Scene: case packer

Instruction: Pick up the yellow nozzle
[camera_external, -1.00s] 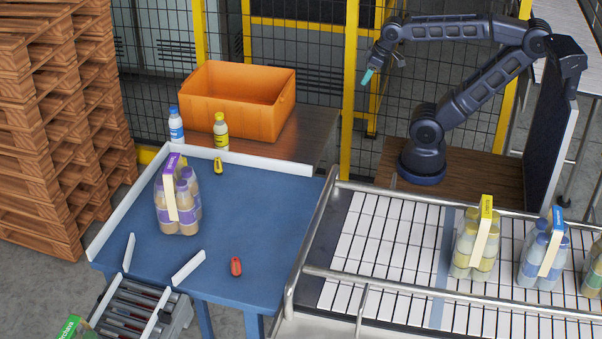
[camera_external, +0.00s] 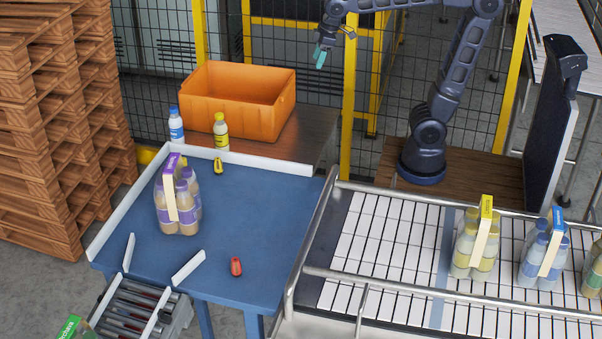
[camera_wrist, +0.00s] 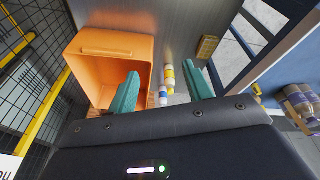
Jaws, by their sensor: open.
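The yellow nozzle (camera_external: 218,165) is a small yellow and dark piece lying on the blue table near its back edge, just inside the white rail. My gripper (camera_external: 320,57) is high up, to the right of and above the orange crate, well away from the nozzle. It is open and empty; its teal fingers stand apart in the wrist view (camera_wrist: 160,70).
An orange crate (camera_external: 232,122) and two bottles stand behind the blue table (camera_external: 262,210). A purple-labelled bottle pack (camera_external: 178,205) and a red nozzle (camera_external: 236,267) are on the table. A conveyor (camera_external: 385,255) with several bottle packs lies to the right. A mesh fence (camera_external: 325,90) stands behind.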

